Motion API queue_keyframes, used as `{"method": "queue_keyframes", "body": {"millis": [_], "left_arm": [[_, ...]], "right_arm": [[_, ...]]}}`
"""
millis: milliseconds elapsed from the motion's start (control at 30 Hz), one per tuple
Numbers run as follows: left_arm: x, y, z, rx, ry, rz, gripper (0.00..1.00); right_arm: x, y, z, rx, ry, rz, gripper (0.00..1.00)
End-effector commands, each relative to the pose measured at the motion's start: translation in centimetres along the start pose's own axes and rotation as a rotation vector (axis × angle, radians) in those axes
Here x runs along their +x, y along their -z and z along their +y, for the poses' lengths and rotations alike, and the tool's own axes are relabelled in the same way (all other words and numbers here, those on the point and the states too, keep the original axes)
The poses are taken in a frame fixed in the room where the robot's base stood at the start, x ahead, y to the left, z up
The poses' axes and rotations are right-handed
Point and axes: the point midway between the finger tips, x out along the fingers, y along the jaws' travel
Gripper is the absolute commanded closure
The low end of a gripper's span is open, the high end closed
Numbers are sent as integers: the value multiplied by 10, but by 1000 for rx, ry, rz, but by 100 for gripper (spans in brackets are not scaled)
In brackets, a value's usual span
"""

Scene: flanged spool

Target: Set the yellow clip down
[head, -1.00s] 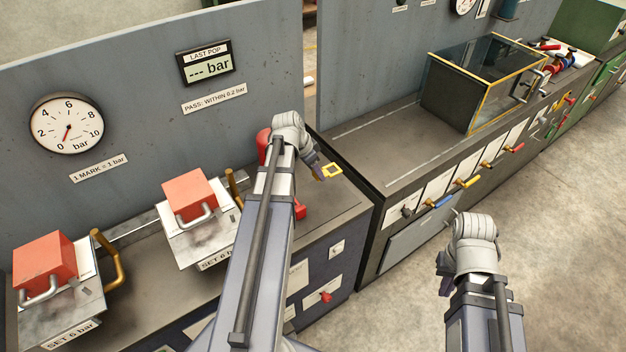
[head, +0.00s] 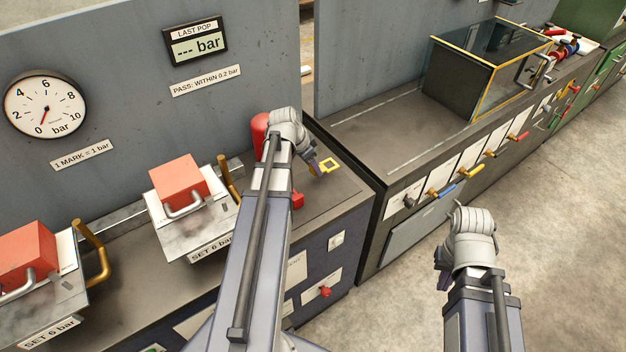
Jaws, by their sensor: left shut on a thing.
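I cannot tell whether the clip touches the bench. My left wrist hides part of the fingers. My right gripper (head: 443,283) is at the lower right, over the floor in front of the benches. Its fingers are mostly hidden, so its opening does not show.
A red cylinder (head: 260,130) and a red part (head: 297,201) stand partly behind my left arm. Two metal units with red blocks (head: 178,179) sit to the left. A dark glass box (head: 460,82) stands on the far bench. A gap separates the wall panels.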

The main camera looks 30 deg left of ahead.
Motion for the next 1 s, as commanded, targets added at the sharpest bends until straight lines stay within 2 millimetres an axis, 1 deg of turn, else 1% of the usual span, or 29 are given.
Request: {"method": "queue_keyframes", "body": {"millis": [67,167,433,733,867,900,1000], "left_arm": [[0,0,0,0,0,0,100],[6,-2,0,0,0,0,100],[34,-14,0,0,0,0,100],[33,-14,0,0,0,0,100],[37,-15,0,0,0,0,100],[36,-15,0,0,0,0,54],[36,-15,0,0,0,0,43]], "right_arm": [[0,0,0,0,0,0,100],[6,0,-1,0,0,0,100],[37,2,-4,0,0,0,100],[36,2,-3,0,0,0,100],[40,2,-4,0,0,0,100],[39,2,-4,0,0,0,100],[38,2,-4,0,0,0,100]]}}
